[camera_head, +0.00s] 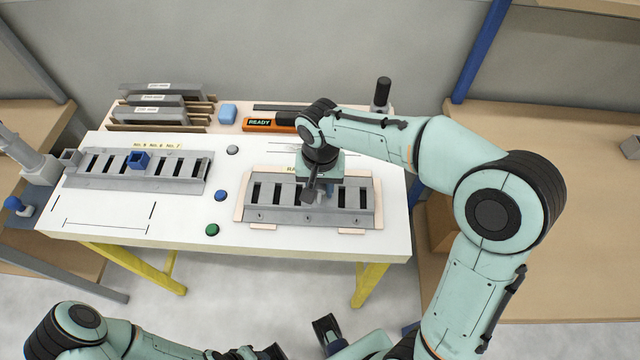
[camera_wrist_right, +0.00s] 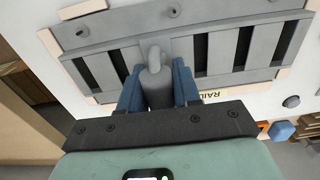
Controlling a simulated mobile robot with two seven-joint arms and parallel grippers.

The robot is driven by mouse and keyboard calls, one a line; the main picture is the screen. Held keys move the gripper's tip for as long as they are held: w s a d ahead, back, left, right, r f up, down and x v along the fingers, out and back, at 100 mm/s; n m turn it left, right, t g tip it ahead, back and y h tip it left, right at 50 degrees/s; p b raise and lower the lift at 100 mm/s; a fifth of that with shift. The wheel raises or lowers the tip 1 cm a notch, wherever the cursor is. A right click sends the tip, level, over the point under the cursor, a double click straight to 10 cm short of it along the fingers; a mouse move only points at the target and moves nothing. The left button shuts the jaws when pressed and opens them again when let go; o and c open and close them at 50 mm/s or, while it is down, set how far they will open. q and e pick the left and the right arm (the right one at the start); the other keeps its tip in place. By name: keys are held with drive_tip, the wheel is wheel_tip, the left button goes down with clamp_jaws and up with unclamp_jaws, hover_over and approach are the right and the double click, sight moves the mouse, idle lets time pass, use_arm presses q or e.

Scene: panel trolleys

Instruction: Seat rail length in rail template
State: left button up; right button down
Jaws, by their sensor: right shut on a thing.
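A grey slotted rail length (camera_head: 350,205) lies over the pale wooden rail template (camera_head: 241,208) at the right of the white table. It also shows in the right wrist view (camera_wrist_right: 222,48), with wooden template pieces (camera_wrist_right: 82,9) along its edges. My right gripper (camera_head: 318,192) is above the rail's middle. Its blue fingers are shut on a grey rounded handle (camera_wrist_right: 155,80) at the rail. Whether the rail lies fully down in the template cannot be told. My left gripper (camera_head: 258,353) is partly in view at the bottom edge, its jaws unclear.
Another slotted rail (camera_head: 185,171) with a blue block (camera_head: 139,160) lies at the left. Round buttons (camera_head: 221,196) stand between the rails. Grey panels (camera_head: 160,100) stand in a rack behind, near an orange READY display (camera_head: 270,125).

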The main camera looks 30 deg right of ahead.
use_arm(q)
drive_tip(key=shift+f, duration=0.2)
use_arm(e)
drive_tip(key=shift+f, duration=0.2)
drive_tip(key=c, duration=0.7)
unclamp_jaws()
use_arm(q)
drive_tip(key=shift+r, duration=0.1)
use_arm(e)
drive_tip(key=shift+r+p, duration=1.75)
drive_tip(key=shift+r, duration=0.85)
drive_tip(key=shift+r+p, duration=0.95)
drive_tip(key=shift+r, duration=0.55)
use_arm(q)
drive_tip(key=w+r, duration=0.3)
drive_tip(key=r, duration=0.3)
drive_tip(key=shift+s, duration=0.1)
use_arm(e)
drive_tip(key=shift+f, duration=0.1)
